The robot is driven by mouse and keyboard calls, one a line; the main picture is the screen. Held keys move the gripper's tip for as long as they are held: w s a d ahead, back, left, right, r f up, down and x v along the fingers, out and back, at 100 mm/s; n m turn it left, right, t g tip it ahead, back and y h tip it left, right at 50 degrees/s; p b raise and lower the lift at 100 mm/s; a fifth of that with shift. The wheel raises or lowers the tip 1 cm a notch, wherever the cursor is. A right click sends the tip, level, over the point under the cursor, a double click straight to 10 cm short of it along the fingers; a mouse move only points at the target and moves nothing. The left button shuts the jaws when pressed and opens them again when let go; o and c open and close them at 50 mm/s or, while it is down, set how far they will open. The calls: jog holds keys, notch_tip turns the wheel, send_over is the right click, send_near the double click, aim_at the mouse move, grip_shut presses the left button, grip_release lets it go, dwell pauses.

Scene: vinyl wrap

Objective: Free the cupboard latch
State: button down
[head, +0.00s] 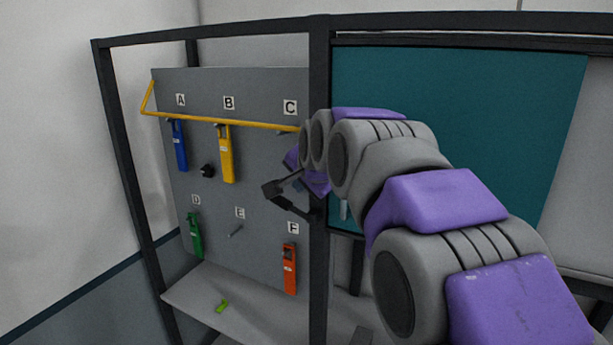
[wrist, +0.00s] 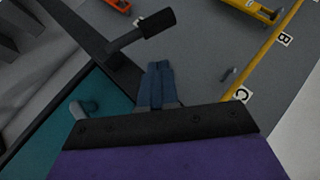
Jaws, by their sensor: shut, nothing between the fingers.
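In the wrist view, my gripper (wrist: 160,68) is shut and empty, its fingers together in front of the grey board. A dark lever with a thick cylindrical end (wrist: 156,23) stands out from the dark frame post, just beyond and left of the fingertips. I see no clear contact. In the head view, the lever (head: 273,188) shows left of the post, near my wrist. The teal cupboard panel (head: 480,110) is behind my arm. A small pale handle (wrist: 85,107) on it shows in the wrist view, and partly in the head view (head: 344,209). I cannot tell which part is the latch.
The grey board (head: 262,80) carries blue (head: 180,147), yellow (head: 227,158), green (head: 195,235) and orange (head: 290,268) tools, a black knob (head: 207,170) and a yellow bar (head: 200,121). Hook E (head: 236,233) is empty. A small green piece (head: 221,306) lies on the shelf below.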

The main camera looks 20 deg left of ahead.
aim_at(284, 205)
jog(key=shift+h, duration=0.7)
jog(key=a, duration=0.1)
jog(key=a+f, duration=0.1)
jog(key=a, duration=0.1)
jog(key=a+f, duration=0.1)
jog(key=shift+w+a+f, duration=0.1)
jog(key=shift+w+a, duration=0.15)
jog(key=shift+w, duration=0.15)
jog(key=shift+s+a, duration=0.15)
jog(key=shift+a, duration=0.15)
jog(key=shift+d+f, duration=0.15)
jog(key=shift+d, duration=0.25)
jog(key=shift+s+a, duration=0.1)
